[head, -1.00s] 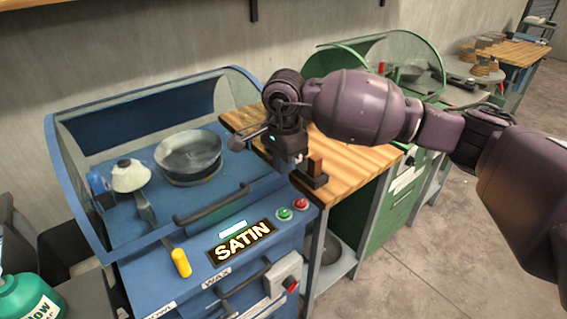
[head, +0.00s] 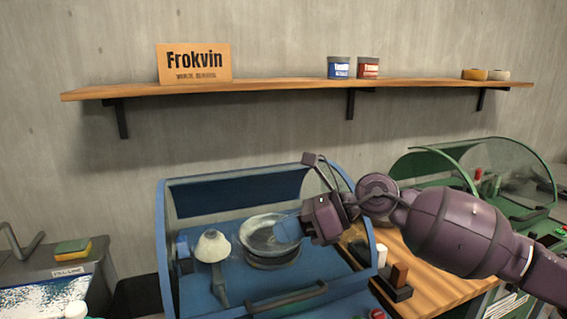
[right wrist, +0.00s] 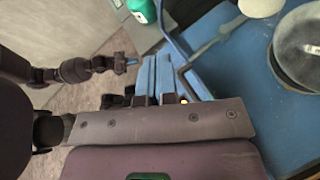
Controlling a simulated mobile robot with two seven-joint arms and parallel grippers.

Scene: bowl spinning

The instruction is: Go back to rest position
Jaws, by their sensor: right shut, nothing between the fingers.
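My right gripper (head: 288,230) is shut and empty. In the head view its blue fingers point left and overlap the bowl's right edge; I cannot tell whether they touch it. In the right wrist view its blue fingers (right wrist: 157,76) lie close together. The grey bowl (head: 262,234) sits on a round dark holder inside the blue machine (head: 235,286), and part of it shows in the right wrist view (right wrist: 301,50). My left gripper (right wrist: 131,63) shows small in the right wrist view, apart from the machine; its jaws are unclear. It is not in the head view.
A white domed lamp (head: 212,247) stands left of the bowl. A wooden bench (head: 440,284) with a dark block stand (head: 396,288) is at right, a green machine (head: 437,170) behind. A shelf (head: 290,88) spans the wall. A sponge (head: 72,251) lies left.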

